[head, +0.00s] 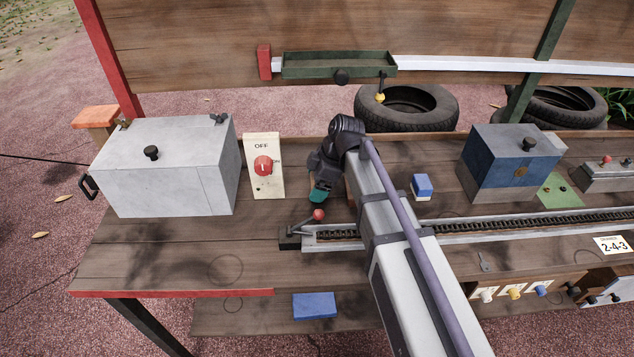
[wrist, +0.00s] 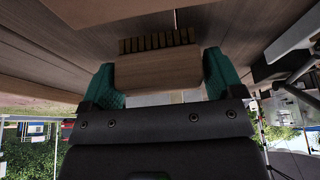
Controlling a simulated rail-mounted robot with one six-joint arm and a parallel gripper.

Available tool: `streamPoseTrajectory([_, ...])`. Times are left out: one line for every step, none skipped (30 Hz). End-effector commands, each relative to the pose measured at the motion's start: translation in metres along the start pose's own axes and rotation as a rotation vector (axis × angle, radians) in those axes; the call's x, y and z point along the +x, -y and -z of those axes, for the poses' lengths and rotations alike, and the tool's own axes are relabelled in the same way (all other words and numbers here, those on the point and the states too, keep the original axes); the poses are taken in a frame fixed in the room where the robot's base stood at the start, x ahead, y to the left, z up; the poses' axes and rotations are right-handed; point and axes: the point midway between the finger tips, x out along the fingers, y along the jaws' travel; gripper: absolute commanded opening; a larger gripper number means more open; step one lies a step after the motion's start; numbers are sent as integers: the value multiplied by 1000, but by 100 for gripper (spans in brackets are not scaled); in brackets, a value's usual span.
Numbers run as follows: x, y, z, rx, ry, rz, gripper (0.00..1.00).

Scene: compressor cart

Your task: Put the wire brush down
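The wire brush (wrist: 158,70) shows in the wrist view as a tan wooden block with a row of dark bristles at its far edge. It sits between the two teal fingers of my gripper (wrist: 160,76), which touch it on both sides, so the gripper is shut on it. In the head view my gripper (head: 318,196) points down over the wooden bench (head: 190,245), between the OFF switch panel and the chain rail. The brush is not clearly seen there, and whether it touches the bench cannot be told.
A grey box (head: 165,170) and the OFF panel (head: 264,180) stand left of my gripper. A red-knobbed lever (head: 318,215) and chain rail (head: 510,222) lie just in front. A small blue block (head: 421,186) and a blue-grey box (head: 505,165) stand right. The bench's front left is clear.

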Motion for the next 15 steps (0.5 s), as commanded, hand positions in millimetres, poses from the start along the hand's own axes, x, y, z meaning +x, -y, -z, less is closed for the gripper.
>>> streamPoseTrajectory([0, 0, 0, 0, 0, 0, 92])
streamPoseTrajectory([0, 0, 0, 0, 0, 0, 94])
streamPoseTrajectory([0, 0, 0, 0, 0, 0, 98])
streamPoseTrajectory([0, 0, 0, 0, 0, 0, 100])
streamPoseTrajectory([0, 0, 0, 0, 0, 0, 100])
streamPoseTrajectory([0, 0, 0, 0, 0, 0, 100])
streamPoseTrajectory([0, 0, 0, 0, 0, 0, 100])
streamPoseTrajectory([0, 0, 0, 0, 0, 0, 100])
streamPoseTrajectory([0, 0, 0, 0, 0, 0, 100])
streamPoseTrajectory([-1, 0, 0, 0, 0, 0, 100])
streamPoseTrajectory([-2, 0, 1, 0, 0, 0, 100])
streamPoseTrajectory([-4, 0, 2, 0, 0, 0, 100])
streamPoseTrajectory([-7, 0, 3, 0, 0, 0, 100])
streamPoseTrajectory([-10, 0, 3, 0, 0, 0, 100])
streamPoseTrajectory([-17, 0, 4, 1, 0, 0, 100])
